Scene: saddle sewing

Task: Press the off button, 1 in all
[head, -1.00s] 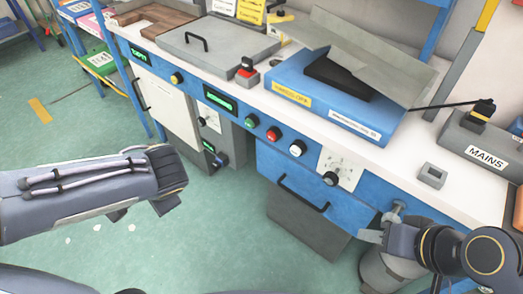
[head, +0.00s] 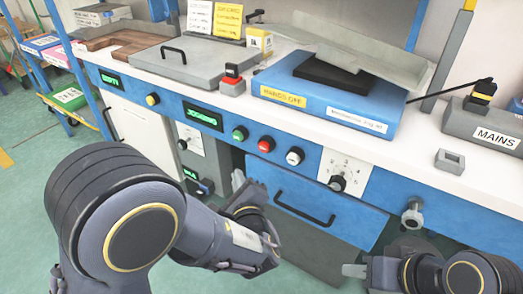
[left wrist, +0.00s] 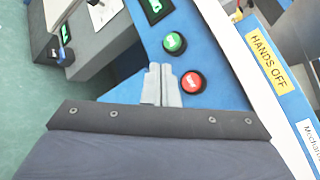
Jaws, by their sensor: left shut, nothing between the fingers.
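A red push button (head: 266,145) sits on the blue front panel of the bench, between a green button (head: 240,133) and a white button (head: 295,156). The red button also shows in the left wrist view (left wrist: 193,82), with a small pale mark on its face that I cannot read for sure. My left gripper (head: 238,178) is shut and empty, below and left of the red button in the head view. In the left wrist view its fingertips (left wrist: 160,66) lie just left of the red button, apart from it in the picture. My right gripper (head: 355,270) is low at the right; its jaw opening is unclear.
A drawer handle (head: 304,208) sticks out below the buttons. A dial (head: 337,182) is right of them. A red-topped switch box (head: 232,82) and a blue case (head: 330,100) stand on the bench top. A grey knob (head: 412,218) protrudes near my right arm.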

